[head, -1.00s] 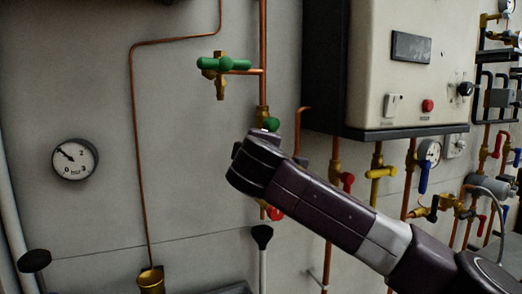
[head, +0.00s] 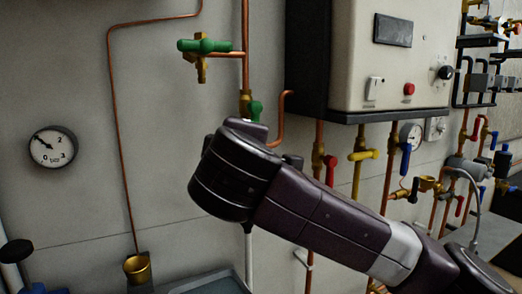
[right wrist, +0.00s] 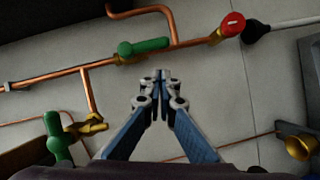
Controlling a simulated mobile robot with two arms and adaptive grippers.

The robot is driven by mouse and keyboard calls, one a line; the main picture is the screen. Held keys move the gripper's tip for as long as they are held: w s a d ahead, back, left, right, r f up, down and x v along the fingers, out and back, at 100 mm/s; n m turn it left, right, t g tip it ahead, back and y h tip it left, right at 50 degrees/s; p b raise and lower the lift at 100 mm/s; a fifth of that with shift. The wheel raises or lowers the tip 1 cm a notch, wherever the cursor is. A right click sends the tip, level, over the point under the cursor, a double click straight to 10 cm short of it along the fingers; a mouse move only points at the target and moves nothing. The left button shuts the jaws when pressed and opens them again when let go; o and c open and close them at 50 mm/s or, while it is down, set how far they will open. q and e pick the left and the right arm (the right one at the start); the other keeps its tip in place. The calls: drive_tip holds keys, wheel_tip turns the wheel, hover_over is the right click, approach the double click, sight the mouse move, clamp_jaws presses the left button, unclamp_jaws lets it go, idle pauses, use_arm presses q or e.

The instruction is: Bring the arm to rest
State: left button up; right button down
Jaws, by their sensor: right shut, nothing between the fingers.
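My right arm (head: 315,215) comes in from the lower right of the head view, and its dark rounded end stands in front of the wall and pipes. My right gripper (right wrist: 161,76) shows in the right wrist view, with its fingertips together and nothing between them. It points at the grey wall below a copper pipe and touches no valve that I can see. In the head view the fingers are hidden behind the arm. My left gripper is in neither view.
A green-handled valve (head: 205,46) sits on the copper pipe above the arm. A boiler (head: 390,60) hangs to the right, with a yellow valve (head: 363,155) below it. A pressure gauge (head: 53,147) is at the left and a brass cup (head: 138,268) at the lower left.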

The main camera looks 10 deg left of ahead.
drive_tip(key=s+d+f+m+g, duration=0.2)
drive_tip(key=d+f+m, duration=0.15)
drive_tip(key=f, duration=0.95)
drive_tip(key=s+d+f+m+g, duration=0.2)
drive_tip(key=d+f+g, duration=0.15)
drive_tip(key=f, duration=0.85)
drive_tip(key=s+d+f+m+g, duration=0.25)
drive_tip(key=d+f, duration=0.25)
drive_tip(key=f, duration=0.8)
drive_tip(key=s+d+f+m+g+h, duration=0.15)
drive_tip(key=s+d+f+m, duration=0.25)
drive_tip(key=s+d+f, duration=0.8)
drive_tip(key=s+d+f+m+g+h, duration=0.1)
drive_tip(key=s+d+f+m+g, duration=0.2)
drive_tip(key=s+d+f, duration=0.9)
drive_tip(key=s+a+f+g, duration=0.1)
drive_tip(key=s+a+f, duration=0.15)
drive_tip(key=f, duration=1.05)
drive_tip(key=s+a+f+g, duration=0.1)
drive_tip(key=s+a+f, duration=0.15)
drive_tip(key=f, duration=0.95)
drive_tip(key=s+d+f, duration=0.2)
drive_tip(key=s+f, duration=0.5)
drive_tip(key=s, duration=0.1)
drive_tip(key=s+d+f, duration=0.2)
drive_tip(key=s+f, duration=0.5)
drive_tip(key=s, duration=0.2)
drive_tip(key=shift+s+f+g, duration=0.15)
drive_tip(key=shift+f+g, duration=0.25)
drive_tip(key=shift+g, duration=0.05)
